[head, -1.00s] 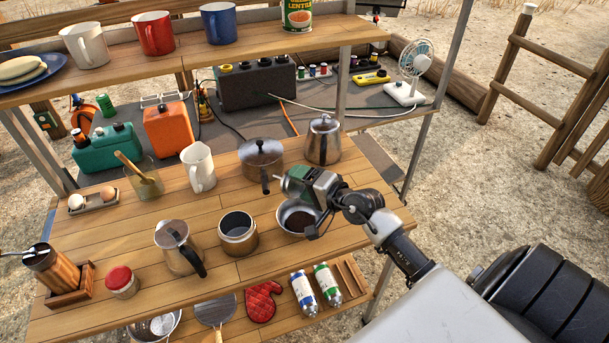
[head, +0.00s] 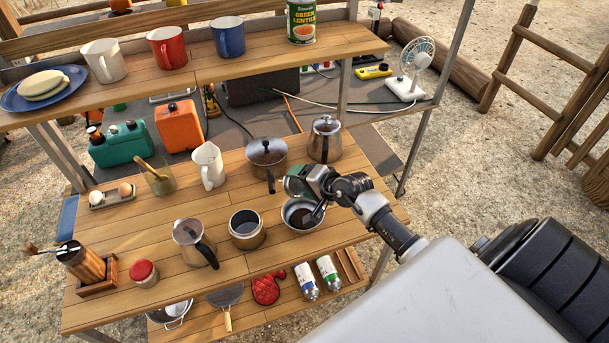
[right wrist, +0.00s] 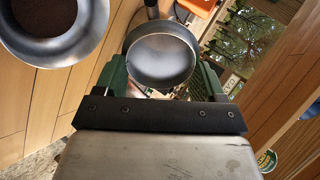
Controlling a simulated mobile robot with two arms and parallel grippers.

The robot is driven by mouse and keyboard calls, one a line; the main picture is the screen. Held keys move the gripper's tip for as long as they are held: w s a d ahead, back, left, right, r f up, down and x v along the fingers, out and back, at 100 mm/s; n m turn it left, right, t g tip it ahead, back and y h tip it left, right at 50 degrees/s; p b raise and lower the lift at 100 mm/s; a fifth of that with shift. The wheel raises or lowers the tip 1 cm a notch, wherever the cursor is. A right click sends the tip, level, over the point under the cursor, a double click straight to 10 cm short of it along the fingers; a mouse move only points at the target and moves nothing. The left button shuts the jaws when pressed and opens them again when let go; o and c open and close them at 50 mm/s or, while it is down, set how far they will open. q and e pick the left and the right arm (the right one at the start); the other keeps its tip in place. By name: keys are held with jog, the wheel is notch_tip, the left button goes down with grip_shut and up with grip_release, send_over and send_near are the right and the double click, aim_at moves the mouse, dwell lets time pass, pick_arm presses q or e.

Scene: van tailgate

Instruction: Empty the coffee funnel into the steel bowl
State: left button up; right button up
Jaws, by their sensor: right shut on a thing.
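My right gripper (head: 296,186) is over the back left rim area of the steel bowl (head: 288,220), at the right end of the wooden counter. In the right wrist view its green fingers (right wrist: 162,82) are shut on the coffee funnel (right wrist: 162,58), a round grey metal cup. The funnel's inside looks bare grey, with no grounds that I can make out. The steel bowl also shows at the top left of the right wrist view (right wrist: 88,40), apart from the funnel, with brown coffee grounds (right wrist: 45,16) in it. In the head view the gripper mostly hides the funnel. My left gripper is out of view.
A moka pot base (head: 246,236) stands left of the bowl, and the pot's upper part (head: 190,240) further left. A lidded saucepan (head: 266,157) and a steel kettle (head: 324,145) stand close behind my gripper. A shelf (head: 260,65) with mugs overhangs the back.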

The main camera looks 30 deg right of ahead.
aim_at(297, 183)
jog(key=shift+w+r+g+h+p, duration=0.3)
jog(key=shift+r+g+p, duration=0.4)
jog(key=shift+p, duration=0.95)
jog(key=g+p, duration=0.1)
jog(key=p, duration=0.1)
jog(key=r+g+p, duration=0.1)
jog(key=g+p, duration=0.1)
jog(key=shift+w+a+h, duration=0.15)
jog(key=shift+w+h, duration=0.25)
jog(key=shift+w+r+g+p, duration=0.1)
jog(key=shift+r+g+p, duration=0.05)
jog(key=shift+g+p, duration=0.3)
jog(key=shift+w+g+h, duration=0.15)
jog(key=shift+g+h, duration=0.15)
jog(key=shift+g, duration=0.15)
jog(key=g, duration=0.3)
jog(key=shift+w+a+r+h+b, duration=0.15)
jog(key=shift+w+r+h+b, duration=0.15)
jog(key=shift+r+h, duration=0.1)
jog(key=shift+w+r+g+b, duration=0.15)
jog(key=shift+g+b, duration=0.15)
jog(key=shift+g, duration=0.5)
jog(key=shift+r+g+h, duration=0.25)
jog(key=shift+g+h, duration=0.05)
jog(key=shift+g, duration=0.1)
